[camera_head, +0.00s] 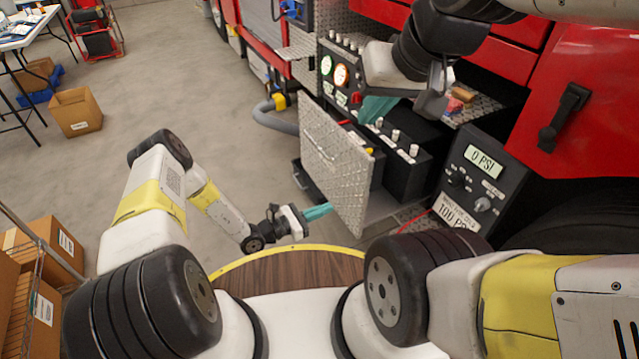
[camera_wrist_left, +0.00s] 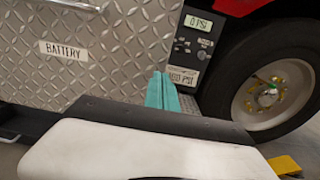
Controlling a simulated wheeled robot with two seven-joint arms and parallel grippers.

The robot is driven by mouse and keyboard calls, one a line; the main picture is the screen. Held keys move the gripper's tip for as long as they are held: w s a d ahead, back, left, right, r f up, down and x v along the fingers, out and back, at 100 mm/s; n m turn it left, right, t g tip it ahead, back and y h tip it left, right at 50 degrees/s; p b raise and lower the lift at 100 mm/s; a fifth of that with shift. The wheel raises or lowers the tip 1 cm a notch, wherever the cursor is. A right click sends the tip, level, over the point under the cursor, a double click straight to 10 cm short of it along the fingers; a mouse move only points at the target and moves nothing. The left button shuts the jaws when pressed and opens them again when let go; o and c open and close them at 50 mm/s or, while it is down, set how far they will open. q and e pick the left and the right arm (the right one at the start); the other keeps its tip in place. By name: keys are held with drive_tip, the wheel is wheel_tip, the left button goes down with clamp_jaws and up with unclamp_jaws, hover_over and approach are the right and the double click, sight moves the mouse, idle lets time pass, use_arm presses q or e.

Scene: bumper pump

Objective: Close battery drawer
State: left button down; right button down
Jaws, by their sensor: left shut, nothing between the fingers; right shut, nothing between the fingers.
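The battery drawer (camera_head: 336,163) stands pulled out from the red truck, with a diamond-plate metal front. In the left wrist view its front (camera_wrist_left: 110,55) carries a white "BATTERY" label (camera_wrist_left: 64,49). My left gripper (camera_head: 318,211) is shut and empty, its teal fingers at the lower part of the drawer front; I cannot tell whether they touch it. The teal fingers also show in the left wrist view (camera_wrist_left: 163,92), near the right side of the plate. My right gripper (camera_head: 376,108) is shut and empty, above the drawer near the pump panel, partly hidden by its own wrist.
A gauge panel (camera_head: 341,75) and a box with a "0 PSI" display (camera_head: 484,165) flank the drawer. A black tire (camera_wrist_left: 270,85) stands to the right. Cardboard boxes (camera_head: 75,111) and a table (camera_head: 25,32) are at left. The floor (camera_head: 200,95) left of the drawer is clear.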

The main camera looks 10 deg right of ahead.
sight(361, 195)
use_arm(q)
drive_tip(key=x, duration=1.1)
